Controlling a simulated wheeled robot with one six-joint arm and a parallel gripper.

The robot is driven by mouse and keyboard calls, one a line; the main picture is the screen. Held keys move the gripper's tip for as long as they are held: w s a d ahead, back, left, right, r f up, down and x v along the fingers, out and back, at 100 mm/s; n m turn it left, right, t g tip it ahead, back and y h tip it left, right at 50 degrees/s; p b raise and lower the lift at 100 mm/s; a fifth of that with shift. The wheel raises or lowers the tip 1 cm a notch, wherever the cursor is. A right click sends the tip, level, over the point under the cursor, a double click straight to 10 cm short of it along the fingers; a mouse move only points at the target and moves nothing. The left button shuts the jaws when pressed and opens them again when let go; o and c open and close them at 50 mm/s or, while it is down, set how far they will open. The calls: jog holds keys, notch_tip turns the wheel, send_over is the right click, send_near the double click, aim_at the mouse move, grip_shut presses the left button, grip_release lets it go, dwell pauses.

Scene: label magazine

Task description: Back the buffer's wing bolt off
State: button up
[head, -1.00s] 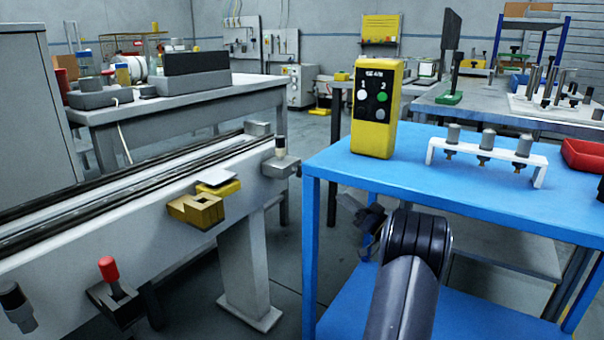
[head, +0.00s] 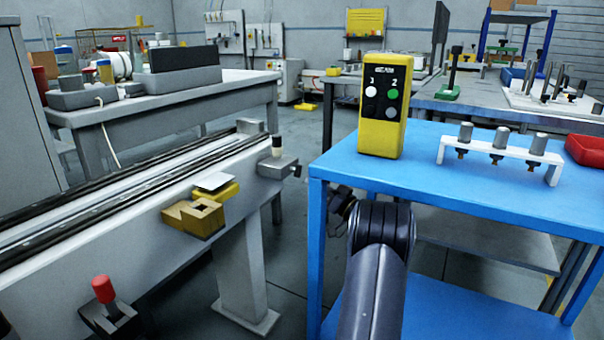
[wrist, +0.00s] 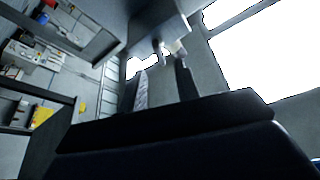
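A grey part with a small pale piece (wrist: 178,47) shows beyond the fingertips.
The blue table (head: 430,165) carries a yellow button box (head: 383,105), a white rack (head: 500,158) and a red bin (head: 590,150). The conveyor (head: 120,235) has a brass-coloured block (head: 193,217) and a red-knobbed lever (head: 103,290). Floor shows between conveyor and table.

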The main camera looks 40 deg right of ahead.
aim_at(296, 170)
jog(key=shift+x, duration=2.8)
jog(key=shift+c, duration=0.4)
grip_shut()
